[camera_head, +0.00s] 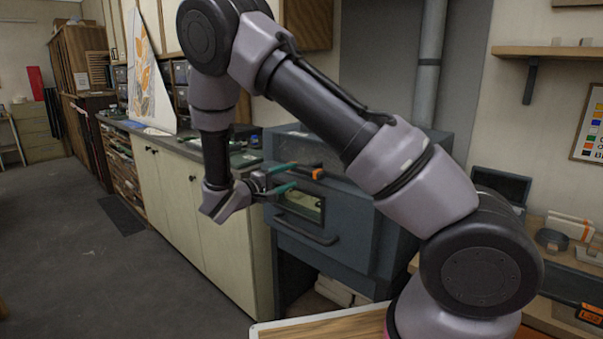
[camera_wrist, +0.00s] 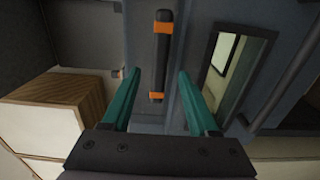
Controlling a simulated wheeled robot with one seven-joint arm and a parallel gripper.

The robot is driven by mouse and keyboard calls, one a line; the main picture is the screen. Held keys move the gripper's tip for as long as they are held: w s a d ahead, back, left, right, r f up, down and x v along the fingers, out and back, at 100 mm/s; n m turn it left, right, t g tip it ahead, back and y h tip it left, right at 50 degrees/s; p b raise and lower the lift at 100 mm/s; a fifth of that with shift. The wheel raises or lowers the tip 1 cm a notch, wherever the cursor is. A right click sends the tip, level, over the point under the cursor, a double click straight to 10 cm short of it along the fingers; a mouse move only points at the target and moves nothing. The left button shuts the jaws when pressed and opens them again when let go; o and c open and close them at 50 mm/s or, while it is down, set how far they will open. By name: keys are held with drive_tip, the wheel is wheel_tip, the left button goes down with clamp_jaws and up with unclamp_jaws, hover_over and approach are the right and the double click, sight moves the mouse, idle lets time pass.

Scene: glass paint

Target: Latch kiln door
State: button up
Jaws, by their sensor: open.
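The kiln (camera_head: 345,240) is a blue-grey box in the middle of the head view. Its door has a small window (camera_head: 303,203), also seen in the wrist view (camera_wrist: 226,65), and a dark bar handle (camera_head: 305,229) below it. A black latch handle with orange ends (camera_wrist: 160,60) is on the kiln front; one orange end shows in the head view (camera_head: 318,174). My gripper (camera_head: 292,177) is open, with its teal fingers pointing at the kiln front. In the wrist view, the latch handle appears between the fingertips (camera_wrist: 159,72), with gaps on both sides. I cannot tell whether the door is fully closed.
A long cream counter (camera_head: 190,195) stands left of the kiln. A flue pipe (camera_head: 429,70) rises behind the kiln. A wooden bench (camera_head: 545,315) with small items is at the right. The floor (camera_head: 60,260) at the left is largely clear.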

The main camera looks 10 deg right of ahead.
sight(301, 172)
drive_tip(key=x, duration=0.5)
clamp_jaws()
idle(1.4)
